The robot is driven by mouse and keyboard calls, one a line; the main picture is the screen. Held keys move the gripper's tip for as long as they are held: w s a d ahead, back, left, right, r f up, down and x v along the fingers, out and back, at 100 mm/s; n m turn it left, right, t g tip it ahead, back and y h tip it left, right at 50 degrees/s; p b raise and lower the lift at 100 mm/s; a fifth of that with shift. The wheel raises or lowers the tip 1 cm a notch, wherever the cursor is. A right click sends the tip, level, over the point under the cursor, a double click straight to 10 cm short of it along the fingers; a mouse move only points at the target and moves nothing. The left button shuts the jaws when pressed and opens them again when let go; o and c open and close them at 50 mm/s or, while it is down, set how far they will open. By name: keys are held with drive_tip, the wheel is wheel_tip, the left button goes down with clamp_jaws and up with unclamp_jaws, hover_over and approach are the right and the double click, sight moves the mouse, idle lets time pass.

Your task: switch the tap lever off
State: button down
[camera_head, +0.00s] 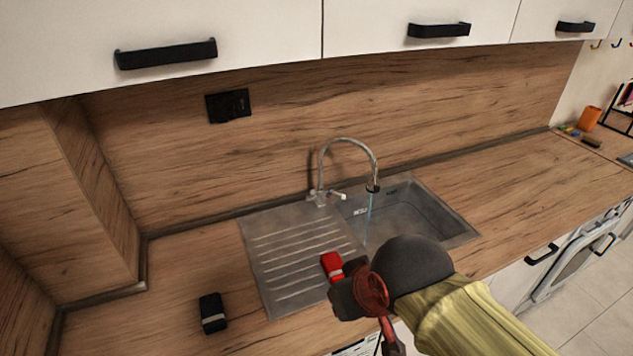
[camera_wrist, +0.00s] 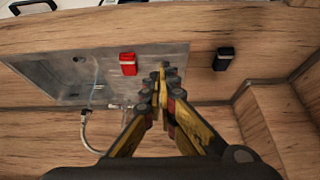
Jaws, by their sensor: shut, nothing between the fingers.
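The chrome tap (camera_head: 348,143) has a tall curved spout and stands behind the steel sink; it also shows at the left in the wrist view (camera_wrist: 86,130). Its small lever (camera_head: 337,195) sticks out to the right of the tap's base in the head view; it is small in the wrist view (camera_wrist: 117,106). A thin stream of water (camera_head: 367,216) falls from the spout into the basin. My gripper (camera_wrist: 163,72) is shut and empty, apart from the tap and lever. In the head view my own arm largely hides its fingers.
The sink's ribbed drainboard (camera_head: 285,252) holds a red block-like object (camera_head: 332,265), close to my gripper in the picture. A black object (camera_head: 212,312) lies on the worktop at the front left. Wall cupboards (camera_head: 250,25) overhang the back.

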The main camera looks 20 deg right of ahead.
drive_tip(key=w+d+r+p, duration=0.15)
drive_tip(key=w+r, duration=0.45)
drive_tip(key=w, duration=0.7)
drive_tip(key=m+p, duration=0.2)
drive_tip(key=p, duration=0.1)
hover_over(312, 195)
drive_tip(key=w+d, duration=0.1)
drive_tip(key=d, duration=0.2)
wheel_tip(312, 195, down, 10)
drive_tip(key=shift+w, duration=0.1)
drive_tip(key=shift+f, duration=0.1)
wheel_tip(312, 195, down, 11)
drive_tip(key=w+a+b, duration=0.1)
drive_tip(key=shift+w+a+f, duration=0.15)
drive_tip(key=shift+w, duration=0.2)
